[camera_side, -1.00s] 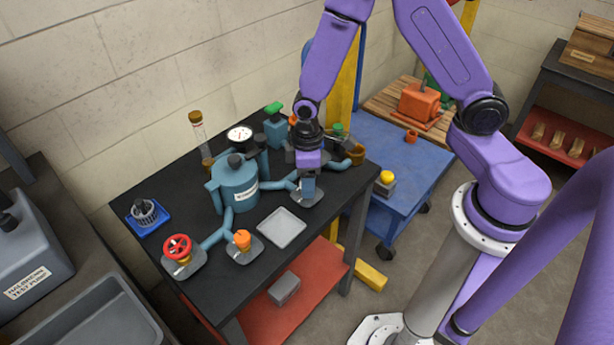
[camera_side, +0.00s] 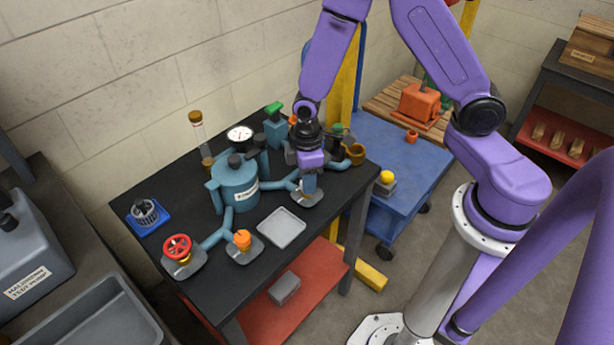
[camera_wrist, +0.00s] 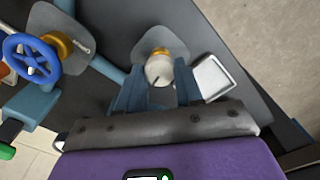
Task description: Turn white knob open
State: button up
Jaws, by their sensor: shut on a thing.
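The white knob (camera_wrist: 158,71) shows in the wrist view as a round pale cap with a dark pointer line, above a brass-coloured collar on a grey flange plate (camera_wrist: 150,47). My gripper (camera_wrist: 160,80) has its two blue fingers on either side of the knob and is shut on it. In the side view my gripper (camera_side: 310,184) points down over a grey flange plate (camera_side: 306,199) at the right of the blue pipework. The knob itself is hidden by the fingers in that view.
A blue handwheel (camera_wrist: 31,58) stands to the left in the wrist view. The blue vessel (camera_side: 236,184), red handwheel (camera_side: 177,246), orange knob (camera_side: 242,238) and gauge (camera_side: 239,133) stand on the black table. A pale tray (camera_side: 281,228) lies just in front.

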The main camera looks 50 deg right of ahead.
jog(key=n, duration=1.2)
jog(key=shift+n, duration=2.1)
jog(key=o, duration=1)
jog(key=shift+o, duration=0.2)
jog(key=shift+r, duration=0.1)
notch_tip(320, 180, up, 17)
jog(key=shift+s+r, duration=0.1)
jog(key=shift+r, duration=0.05)
